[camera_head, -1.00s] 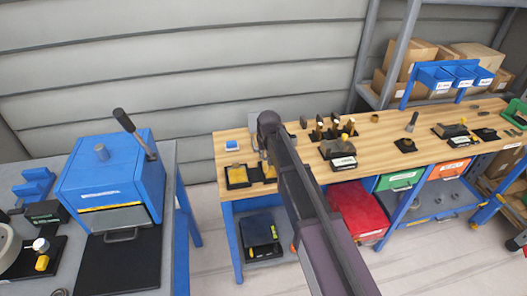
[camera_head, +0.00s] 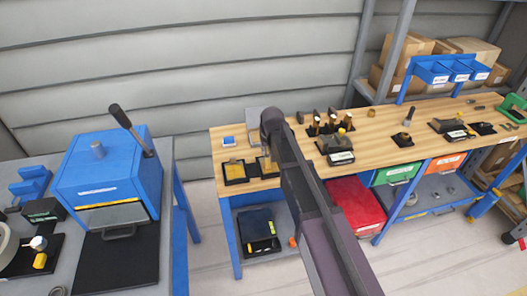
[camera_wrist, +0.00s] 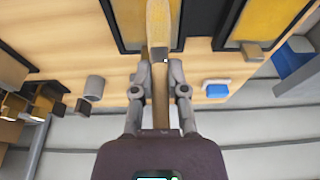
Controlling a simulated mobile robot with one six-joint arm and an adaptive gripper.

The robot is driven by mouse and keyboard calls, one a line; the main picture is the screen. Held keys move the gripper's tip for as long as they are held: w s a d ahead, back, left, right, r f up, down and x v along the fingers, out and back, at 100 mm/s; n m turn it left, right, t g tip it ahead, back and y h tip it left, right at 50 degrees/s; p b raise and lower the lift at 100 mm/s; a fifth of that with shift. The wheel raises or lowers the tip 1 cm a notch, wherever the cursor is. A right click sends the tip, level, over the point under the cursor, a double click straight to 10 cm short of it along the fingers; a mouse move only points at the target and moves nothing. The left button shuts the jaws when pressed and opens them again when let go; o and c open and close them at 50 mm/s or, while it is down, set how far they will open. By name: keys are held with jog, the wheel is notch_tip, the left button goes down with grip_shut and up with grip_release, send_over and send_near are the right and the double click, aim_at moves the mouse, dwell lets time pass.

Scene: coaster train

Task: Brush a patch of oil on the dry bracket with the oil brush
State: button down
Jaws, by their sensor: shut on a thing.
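My gripper (camera_wrist: 158,92) is shut on the wooden handle of the oil brush (camera_wrist: 160,80), seen in the wrist view. I cannot tell whether the head touches anything. I cannot identify the dry bracket for certain.
A small blue-and-white block (camera_head: 228,141) lies behind the trays. Several dark and brass parts (camera_head: 330,125) stand to the right on the wooden bench (camera_head: 380,132). A blue press-like box (camera_head: 105,175) stands on the grey table at left. Bare wood lies between the bench items.

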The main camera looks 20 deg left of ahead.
jog(key=shift+w+d, duration=0.3)
jog(key=shift+d, duration=0.25)
jog(key=shift+w+d, duration=0.35)
jog(key=shift+d, duration=0.3)
jog(key=shift+w+d, duration=0.35)
jog(key=shift+d, duration=0.3)
jog(key=shift+s+a, duration=0.35)
jog(key=shift+a, duration=0.35)
jog(key=shift+s+a, duration=0.35)
jog(key=shift+a, duration=0.3)
jog(key=shift+s+a, duration=0.35)
jog(key=shift+a, duration=0.35)
jog(key=shift+s+a, duration=0.35)
jog(key=shift+a, duration=0.3)
jog(key=shift+r, duration=0.15)
